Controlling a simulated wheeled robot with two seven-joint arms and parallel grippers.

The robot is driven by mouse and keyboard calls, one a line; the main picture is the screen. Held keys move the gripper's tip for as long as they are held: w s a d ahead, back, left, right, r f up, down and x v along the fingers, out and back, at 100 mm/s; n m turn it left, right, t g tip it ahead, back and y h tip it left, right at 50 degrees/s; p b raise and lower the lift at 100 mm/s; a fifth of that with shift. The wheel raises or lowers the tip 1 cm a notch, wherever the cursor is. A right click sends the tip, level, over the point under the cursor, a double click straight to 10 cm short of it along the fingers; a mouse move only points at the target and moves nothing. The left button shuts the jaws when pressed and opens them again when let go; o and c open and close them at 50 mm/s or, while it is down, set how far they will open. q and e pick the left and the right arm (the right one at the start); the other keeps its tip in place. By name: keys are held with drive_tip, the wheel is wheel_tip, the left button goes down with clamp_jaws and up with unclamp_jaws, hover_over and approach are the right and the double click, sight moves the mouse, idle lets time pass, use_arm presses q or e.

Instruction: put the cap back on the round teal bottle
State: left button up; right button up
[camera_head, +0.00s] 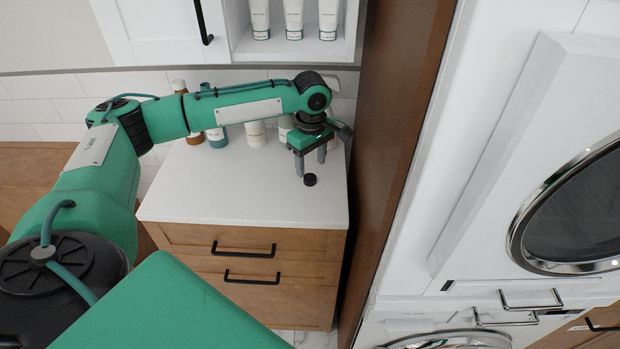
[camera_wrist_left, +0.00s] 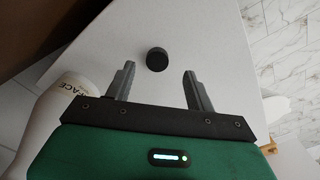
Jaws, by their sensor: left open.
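A small black round cap (camera_head: 310,179) lies on the white counter top (camera_head: 230,195), close to its right side. In the left wrist view the cap (camera_wrist_left: 156,59) is just beyond the fingertips, between their lines. My left gripper (camera_head: 311,165) is open and empty, pointing down over the counter just behind the cap; it also shows in the left wrist view (camera_wrist_left: 158,78). The teal bottle (camera_head: 216,137) stands at the back of the counter, partly hidden behind my left arm; its top shows above the arm. My right gripper is not in view.
Other bottles stand along the counter's back: a brown one (camera_head: 194,138), a white one (camera_head: 255,134) and more behind my arm. A tall wooden panel (camera_head: 405,130) borders the counter's right side. The counter's front left is clear.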

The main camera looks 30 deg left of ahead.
sight(310, 177)
use_arm(q)
drive_tip(key=f, duration=0.3)
drive_tip(key=f+p, duration=0.1)
drive_tip(key=f, duration=0.1)
drive_tip(key=shift+w+a+f, duration=0.1)
drive_tip(key=shift+w+a, duration=0.15)
drive_tip(key=shift+a, duration=0.05)
drive_tip(key=c, duration=1)
